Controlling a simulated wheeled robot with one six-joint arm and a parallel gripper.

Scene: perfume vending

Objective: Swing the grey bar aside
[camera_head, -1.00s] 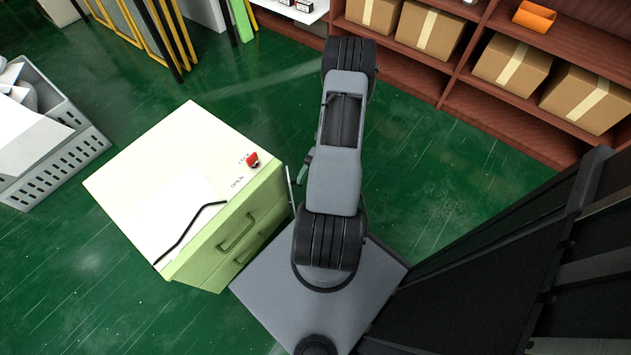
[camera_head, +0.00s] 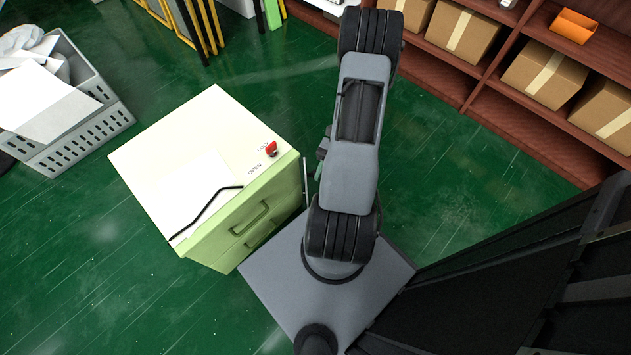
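A pale green cabinet (camera_head: 232,247) with a cream top stands left of my arm, with two handled drawers in front. A thin, light grey upright bar (camera_head: 305,182) shows at the right edge of its drawer front, close beside my arm; I take it for the grey bar. Its lower part is hard to make out. A red knob (camera_head: 271,149) sits on the cabinet top by the words LOCK and OPEN. My arm's grey link hides most of what is beneath it. A small dark part pokes out on its left, near the bar; I cannot tell whether it is my gripper.
A white sheet and a bent black rod (camera_head: 205,212) lie on the cabinet top. A grey basket (camera_head: 80,135) with white items stands at the left. A brown shelf (camera_head: 510,115) with cardboard boxes stands at the upper right.

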